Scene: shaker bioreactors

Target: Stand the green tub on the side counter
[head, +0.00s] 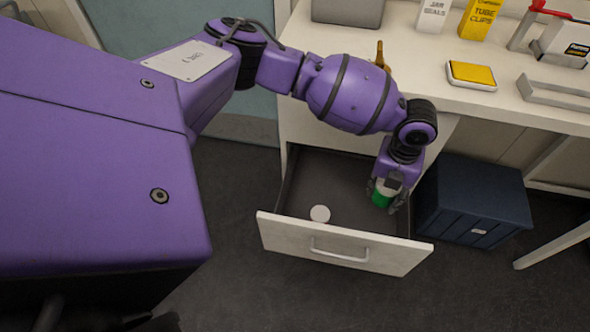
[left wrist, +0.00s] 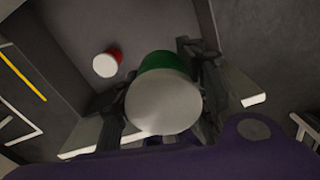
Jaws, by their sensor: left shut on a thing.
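The green tub (head: 381,196) with a white lid is inside the open drawer (head: 343,243), near its right side. My left gripper (head: 386,192) reaches down into the drawer and is shut on the tub. In the left wrist view the tub (left wrist: 164,98) sits between the two fingers, its white top toward the camera. I cannot tell whether its base touches the drawer floor. The side counter (head: 440,75) is above and behind the drawer. My right gripper is not in view.
A red tub with a white lid (left wrist: 107,63) stands in the drawer's left part; in the head view only its lid (head: 320,214) shows. A dark blue crate (head: 470,205) stands right of the drawer. The counter holds a yellow-topped box (head: 471,75), cartons (head: 483,18) and a grey bin (head: 347,10).

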